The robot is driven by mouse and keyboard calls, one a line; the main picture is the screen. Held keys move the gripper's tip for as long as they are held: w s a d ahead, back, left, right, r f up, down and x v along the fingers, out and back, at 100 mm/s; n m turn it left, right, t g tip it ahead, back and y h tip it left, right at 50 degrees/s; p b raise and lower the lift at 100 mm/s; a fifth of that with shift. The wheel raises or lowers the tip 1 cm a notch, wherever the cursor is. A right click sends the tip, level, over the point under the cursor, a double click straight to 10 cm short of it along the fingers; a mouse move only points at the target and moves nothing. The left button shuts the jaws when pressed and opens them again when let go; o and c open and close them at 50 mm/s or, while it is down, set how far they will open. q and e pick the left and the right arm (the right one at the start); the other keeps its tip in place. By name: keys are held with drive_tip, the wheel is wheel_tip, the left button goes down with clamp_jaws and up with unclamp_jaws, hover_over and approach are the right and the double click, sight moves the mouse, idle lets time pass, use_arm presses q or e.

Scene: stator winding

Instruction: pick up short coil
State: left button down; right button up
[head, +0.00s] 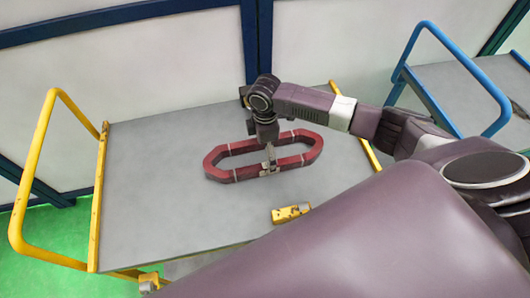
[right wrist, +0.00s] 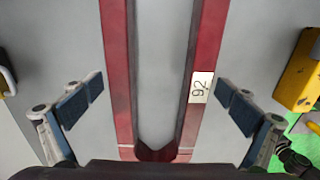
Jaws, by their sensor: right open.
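The short coil (head: 221,174) is a dark red elongated ring with pointed ends, lying flat on the grey cart top. It also shows in the right wrist view (right wrist: 117,70), with a white label reading 92 on its right bar. My right gripper (head: 269,162) hangs down over the coil. In the right wrist view my right gripper (right wrist: 159,104) is open, with one finger pad on the outer side of each long bar and a gap to the coil on both sides. Whether the fingertips are above or level with the coil is unclear. My left gripper is not in view.
The coil lies on a grey cart top (head: 150,205) with yellow handles (head: 42,130). A small yellow block (head: 291,213) sits near its front edge. A blue-railed cart (head: 455,82) stands at the right. The cart's left half is clear.

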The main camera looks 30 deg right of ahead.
drive_tip(key=shift+f, duration=0.35)
drive_tip(key=shift+c, duration=0.4)
drive_tip(key=c, duration=1.8)
drive_tip(key=shift+o, duration=0.2)
drive_tip(key=shift+w+r, duration=0.1)
